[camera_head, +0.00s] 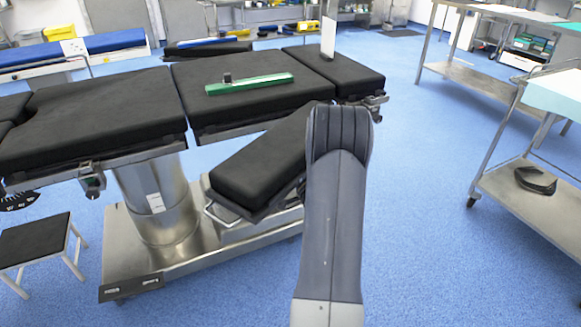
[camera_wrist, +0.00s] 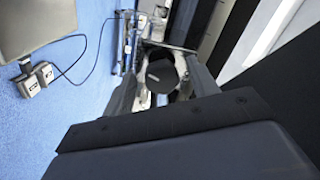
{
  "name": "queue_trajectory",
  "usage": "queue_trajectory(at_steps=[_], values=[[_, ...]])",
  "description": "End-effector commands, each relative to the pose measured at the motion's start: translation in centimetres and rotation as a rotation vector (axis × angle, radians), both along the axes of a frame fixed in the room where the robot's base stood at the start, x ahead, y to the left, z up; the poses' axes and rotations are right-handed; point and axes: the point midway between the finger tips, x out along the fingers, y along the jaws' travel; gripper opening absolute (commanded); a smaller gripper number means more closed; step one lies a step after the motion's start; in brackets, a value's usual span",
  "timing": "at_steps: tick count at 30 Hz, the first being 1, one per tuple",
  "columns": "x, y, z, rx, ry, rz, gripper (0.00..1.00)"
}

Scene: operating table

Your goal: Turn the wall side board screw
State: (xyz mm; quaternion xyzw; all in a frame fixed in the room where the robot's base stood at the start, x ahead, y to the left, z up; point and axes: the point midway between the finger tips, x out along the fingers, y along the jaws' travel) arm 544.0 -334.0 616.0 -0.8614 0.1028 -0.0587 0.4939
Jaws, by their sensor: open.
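A dark round screw knob (camera_wrist: 162,76) shows in the wrist view, on a metal fitting under the table's edge. My gripper (camera_wrist: 160,84) is open, with one finger to the left and one to the right of the knob. I cannot tell whether either finger touches it. In the head view my own grey arm stands in front, and my gripper and this knob are hidden. The operating table (camera_head: 90,105) has black padded sections. One black board (camera_head: 265,165) hangs lower and tilted, partly behind my arm.
A green-edged tool (camera_head: 250,84) lies on the middle pad. Side clamps (camera_head: 92,182) sit on the table's near edge. A stool (camera_head: 35,240) stands at lower left, a steel cart (camera_head: 520,205) at right. A cabled foot pedal (camera_wrist: 38,80) rests on the floor. Blue floor between table and cart is clear.

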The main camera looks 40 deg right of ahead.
Motion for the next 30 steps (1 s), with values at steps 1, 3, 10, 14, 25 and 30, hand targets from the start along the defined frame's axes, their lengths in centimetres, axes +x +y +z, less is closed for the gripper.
queue_trajectory(at_steps=[1, 3, 10, 14, 25, 30], values=[[0.0, 0.0, 0.0, -0.001, -0.001, 0.001, 0.56], [0.0, 0.0, 0.1, -0.001, -0.001, 0.001, 0.56], [-1.4, 0.3, 0.2, -0.001, 0.000, 0.000, 0.56], [-3.9, 0.8, 0.2, 0.002, 0.002, -0.004, 0.56], [-9.9, 2.3, 0.1, 0.000, 0.000, -0.002, 0.56], [-10.5, 2.5, 0.0, -0.001, -0.001, 0.001, 0.56]])
